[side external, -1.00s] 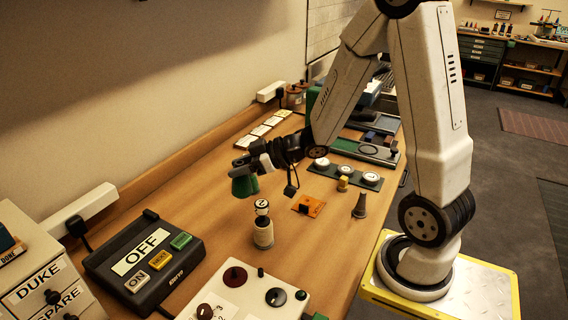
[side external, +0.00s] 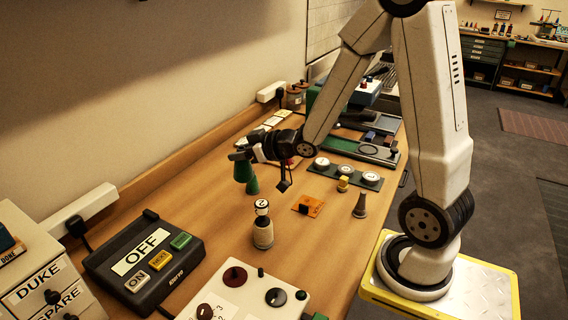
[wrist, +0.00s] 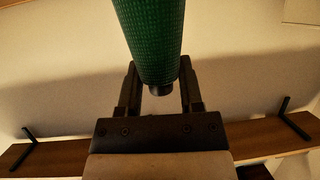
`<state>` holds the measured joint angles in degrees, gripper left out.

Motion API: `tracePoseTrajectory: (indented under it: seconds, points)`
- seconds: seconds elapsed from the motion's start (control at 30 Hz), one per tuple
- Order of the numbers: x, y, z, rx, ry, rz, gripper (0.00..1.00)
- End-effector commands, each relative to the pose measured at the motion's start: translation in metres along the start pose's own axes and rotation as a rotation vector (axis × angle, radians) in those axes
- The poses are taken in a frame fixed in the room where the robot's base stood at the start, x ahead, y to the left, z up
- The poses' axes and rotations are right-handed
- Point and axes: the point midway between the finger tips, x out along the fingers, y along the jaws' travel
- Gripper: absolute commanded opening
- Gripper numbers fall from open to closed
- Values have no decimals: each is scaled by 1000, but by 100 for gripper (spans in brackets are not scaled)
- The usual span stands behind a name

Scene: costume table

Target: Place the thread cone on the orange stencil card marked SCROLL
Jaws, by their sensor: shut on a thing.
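A green thread cone (side external: 240,171) is in my gripper (side external: 238,156), above the table. In the wrist view, my gripper (wrist: 160,95) has its fingers on either side of the dark narrow end of the green cone (wrist: 153,35). A second green cone-like shape (side external: 252,186) shows just below and right of the held one; whether it stands on the table is hard to tell. The orange stencil card (side external: 315,209) lies flat on the table to the right of my gripper, with a small dark shape on it. Its lettering is too small to read.
A cream bottle-like figure (side external: 263,233) stands left of the card, and a grey cone (side external: 360,206) stands to its right. A black button box (side external: 145,262) is front left.

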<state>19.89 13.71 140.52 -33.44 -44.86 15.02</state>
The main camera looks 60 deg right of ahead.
Motion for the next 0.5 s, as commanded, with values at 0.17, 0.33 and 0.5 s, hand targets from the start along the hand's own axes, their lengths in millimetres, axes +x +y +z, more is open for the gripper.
tracePoseTrajectory:
  seconds: [0.17,0.33,0.5]
  points:
    - [1,14,-1,45,1,106,0]
    - [-1,29,2,86,-1,207,0]
    - [-3,42,5,127,-2,305,0]
